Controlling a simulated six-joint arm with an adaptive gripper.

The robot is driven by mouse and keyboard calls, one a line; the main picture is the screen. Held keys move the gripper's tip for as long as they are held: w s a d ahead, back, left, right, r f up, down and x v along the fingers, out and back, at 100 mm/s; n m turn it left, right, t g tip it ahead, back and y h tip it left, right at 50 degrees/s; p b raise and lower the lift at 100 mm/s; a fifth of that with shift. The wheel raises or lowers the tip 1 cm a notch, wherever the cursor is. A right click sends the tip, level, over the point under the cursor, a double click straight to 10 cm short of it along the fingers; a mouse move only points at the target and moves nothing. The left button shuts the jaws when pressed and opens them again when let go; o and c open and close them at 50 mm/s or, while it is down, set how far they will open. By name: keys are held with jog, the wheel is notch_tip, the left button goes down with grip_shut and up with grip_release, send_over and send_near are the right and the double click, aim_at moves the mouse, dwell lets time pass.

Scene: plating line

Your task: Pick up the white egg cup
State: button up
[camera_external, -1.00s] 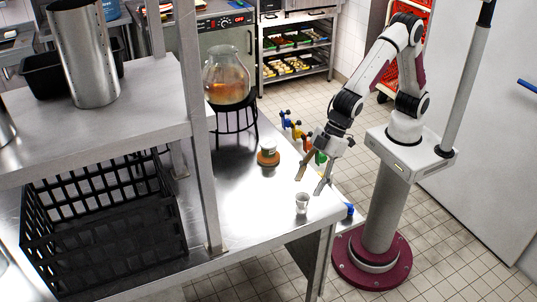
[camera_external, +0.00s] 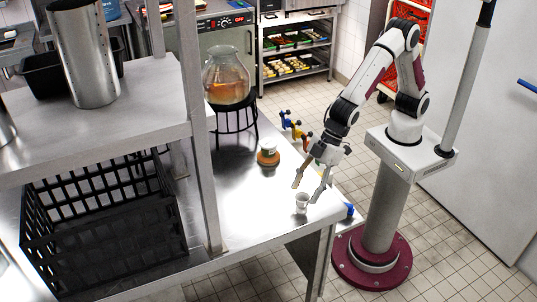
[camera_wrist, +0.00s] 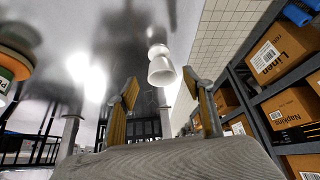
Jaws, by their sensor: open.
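The white egg cup (camera_external: 302,202) stands upright on the steel table (camera_external: 238,208) near its front right corner. In the wrist view the egg cup (camera_wrist: 161,68) shows ahead of and between my spread fingers, with nothing hiding it. My gripper (camera_external: 308,192) is open and empty, just above and beside the egg cup in the external view. In the wrist view its two fingers (camera_wrist: 163,95) stand apart to either side. I cannot tell whether a finger touches the egg cup.
A glass vessel (camera_external: 227,75) sits on a black stand farther back. A black crate (camera_external: 105,235) and a shelf post (camera_external: 205,150) are at left. Coloured taps (camera_external: 294,130) line the table's right edge.

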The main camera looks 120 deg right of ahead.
aim_at(305, 198)
jog(key=f, duration=0.3)
jog(key=shift+w+a+f, duration=0.1)
jog(key=shift+w+a, duration=0.2)
jog(key=shift+w, duration=0.05)
jog(key=shift+x, duration=0.9)
jog(key=shift+c, duration=0.2)
jog(key=c, duration=1.2)
